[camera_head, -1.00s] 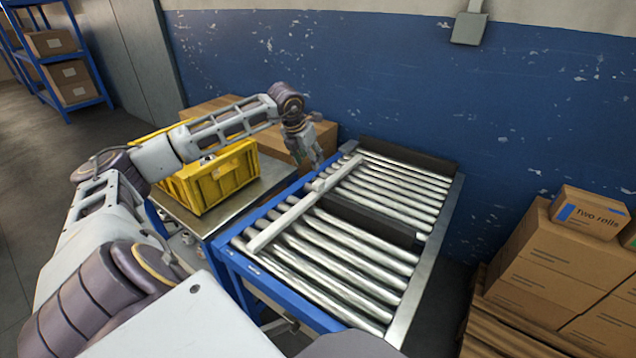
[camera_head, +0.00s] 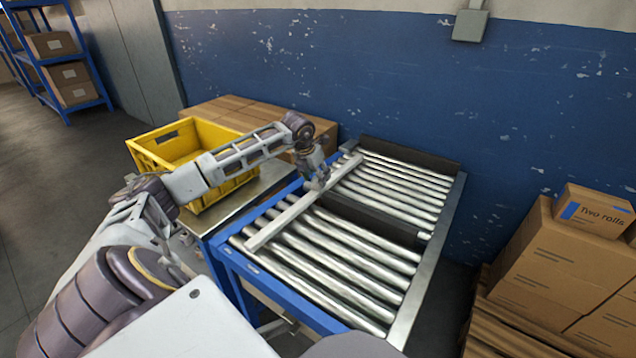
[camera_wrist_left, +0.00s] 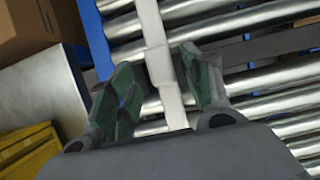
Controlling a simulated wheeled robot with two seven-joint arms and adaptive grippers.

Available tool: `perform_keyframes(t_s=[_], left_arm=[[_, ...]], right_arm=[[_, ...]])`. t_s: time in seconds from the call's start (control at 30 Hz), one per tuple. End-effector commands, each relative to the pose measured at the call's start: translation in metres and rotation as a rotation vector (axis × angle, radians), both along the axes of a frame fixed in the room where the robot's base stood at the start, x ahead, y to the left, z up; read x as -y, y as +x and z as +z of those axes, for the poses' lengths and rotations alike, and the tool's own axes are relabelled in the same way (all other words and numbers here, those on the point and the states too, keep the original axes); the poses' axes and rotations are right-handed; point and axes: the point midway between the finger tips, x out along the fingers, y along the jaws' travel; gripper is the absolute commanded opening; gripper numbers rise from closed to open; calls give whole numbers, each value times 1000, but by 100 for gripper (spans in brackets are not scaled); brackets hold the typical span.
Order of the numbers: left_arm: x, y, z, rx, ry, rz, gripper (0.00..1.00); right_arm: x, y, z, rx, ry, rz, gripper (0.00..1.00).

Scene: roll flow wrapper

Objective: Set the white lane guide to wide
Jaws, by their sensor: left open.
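The white lane guide (camera_head: 285,220) is a long straight bar lying over the metal rollers, near the left side of the roller conveyor (camera_head: 410,310). My left gripper (camera_head: 319,183) is low over the middle of the bar and hides the small block there. In the left wrist view my left gripper (camera_wrist_left: 163,82) is open, with one green-padded finger on each side of the lane guide (camera_wrist_left: 153,30). I cannot tell whether the fingers touch it. My right gripper is not in view.
A yellow crate (camera_head: 212,197) stands on a metal side table left of the conveyor. Cardboard boxes (camera_head: 240,112) are behind it against the blue wall. A stack of boxes (camera_head: 555,265) stands at the right. The rollers right of the guide are clear.

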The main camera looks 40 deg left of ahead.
Motion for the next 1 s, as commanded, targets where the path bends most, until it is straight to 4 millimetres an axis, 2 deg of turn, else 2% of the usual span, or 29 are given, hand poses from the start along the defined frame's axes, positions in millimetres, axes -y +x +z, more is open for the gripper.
perform_keyframes(t_s=[0.1,0.3,0.67,1.0], left_arm=[[0,5,-14,0,-2,0,50],[-1,11,-25,1,-1,1,50],[-1,12,-27,1,-1,0,50],[-1,11,-27,1,0,0,8]], right_arm=[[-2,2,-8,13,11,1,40],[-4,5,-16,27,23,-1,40],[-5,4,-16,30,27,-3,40],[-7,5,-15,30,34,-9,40]])
